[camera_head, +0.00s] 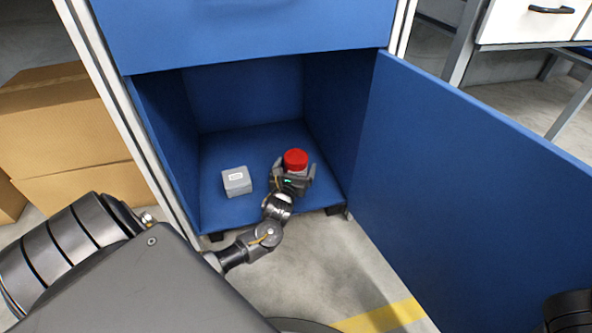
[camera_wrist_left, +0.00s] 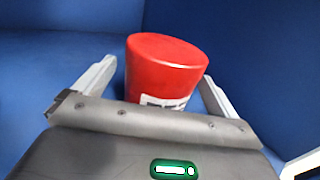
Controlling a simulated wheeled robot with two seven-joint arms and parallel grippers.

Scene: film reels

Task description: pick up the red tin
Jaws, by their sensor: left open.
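The red tin (camera_head: 295,159) stands upright on the floor of the open blue cabinet, toward its right side. In the left wrist view the red tin (camera_wrist_left: 165,68) shows a white label low on its side. My left gripper (camera_head: 297,168) reaches into the cabinet and is open, with one finger on each side of the tin. The left wrist view shows the same gripper (camera_wrist_left: 158,80) with gaps between the fingers and the tin. The tin's lower part is hidden behind the gripper body. My right gripper is not in view.
A grey box (camera_head: 237,181) with a white label sits left of the tin on the cabinet floor. The blue cabinet (camera_head: 240,143) has side walls close by, and its door (camera_head: 450,190) stands open at right. Cardboard boxes (camera_head: 60,130) are stacked outside at left.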

